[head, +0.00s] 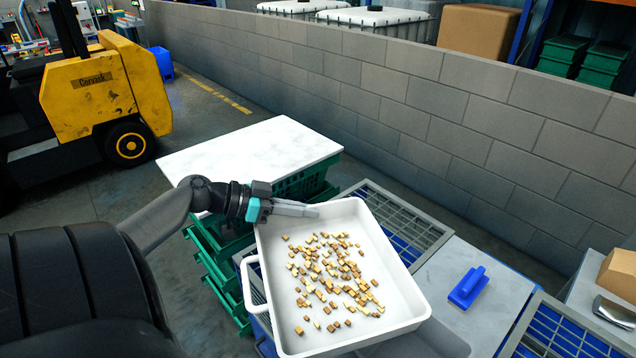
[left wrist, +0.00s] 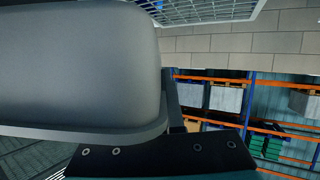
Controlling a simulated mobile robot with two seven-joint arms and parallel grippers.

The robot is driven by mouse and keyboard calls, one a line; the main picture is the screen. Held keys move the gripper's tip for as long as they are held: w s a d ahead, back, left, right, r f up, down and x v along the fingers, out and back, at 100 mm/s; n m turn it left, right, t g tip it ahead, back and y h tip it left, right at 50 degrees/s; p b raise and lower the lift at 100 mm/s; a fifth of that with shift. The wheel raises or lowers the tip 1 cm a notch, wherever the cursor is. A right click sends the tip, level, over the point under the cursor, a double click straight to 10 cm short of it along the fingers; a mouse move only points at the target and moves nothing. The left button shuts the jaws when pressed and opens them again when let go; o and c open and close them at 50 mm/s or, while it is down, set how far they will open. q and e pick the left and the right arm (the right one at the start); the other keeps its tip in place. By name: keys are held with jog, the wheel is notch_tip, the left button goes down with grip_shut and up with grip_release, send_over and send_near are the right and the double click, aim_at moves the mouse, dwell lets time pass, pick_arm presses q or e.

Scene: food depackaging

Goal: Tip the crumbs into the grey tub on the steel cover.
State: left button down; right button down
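A white tray (head: 388,252) with many small brown and yellow crumbs (head: 335,270) spread over its floor fills the lower middle of the head view. It looks nearly level and above the worktop. My left gripper (head: 297,209) is at the tray's far left rim, its fingers appearing shut on that rim. In the left wrist view the tray's outer wall (left wrist: 80,65) is close up; the fingertips are hidden there. The steel cover (head: 495,290) lies right of the tray. A light grey form (head: 445,340) shows under the tray's near right corner, mostly hidden; I cannot tell if it is the tub. My right gripper is out of view.
Metal grates (head: 408,222) lie beyond the tray. Green crates (head: 215,270) under a white board (head: 255,155) stand at the left. A block wall (head: 420,100) runs behind. A yellow forklift (head: 95,95) stands far left.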

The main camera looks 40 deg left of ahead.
pick_arm(q)
jog(key=shift+s+a+r, duration=0.1)
jog(key=shift+s, duration=0.1)
jog(key=p, duration=0.2)
jog(key=r+g+y+p, duration=0.1)
jog(key=p, duration=0.1)
jog(key=shift+w+d+r+m, duration=0.2)
jog(key=shift+w+r+m, duration=0.05)
jog(key=shift+w+m, duration=0.05)
jog(key=p, duration=0.1)
jog(key=r+g+y+p, duration=0.1)
jog(key=p, duration=0.1)
jog(key=shift+w+d, duration=0.1)
jog(key=shift+w, duration=0.1)
jog(key=r+p, duration=0.1)
jog(key=p, duration=0.1)
jog(key=w+g+p, duration=0.1)
jog(key=shift+d+r+m+y+p, duration=0.3)
jog(key=shift+d+r+m+p, duration=0.05)
jog(key=shift+m+p, duration=0.05)
jog(key=shift+w+d+r, duration=0.15)
jog(key=shift+w+r, duration=0.05)
jog(key=shift+r, duration=0.05)
jog(key=w+d+r+m+g+y, duration=0.1)
jog(key=w+d+r+g+y, duration=0.2)
jog(key=w+r, duration=0.1)
jog(key=shift+w+d+r+m+g, duration=0.3)
jog(key=shift+w+d+r+g, duration=0.1)
jog(key=shift+r, duration=0.5)
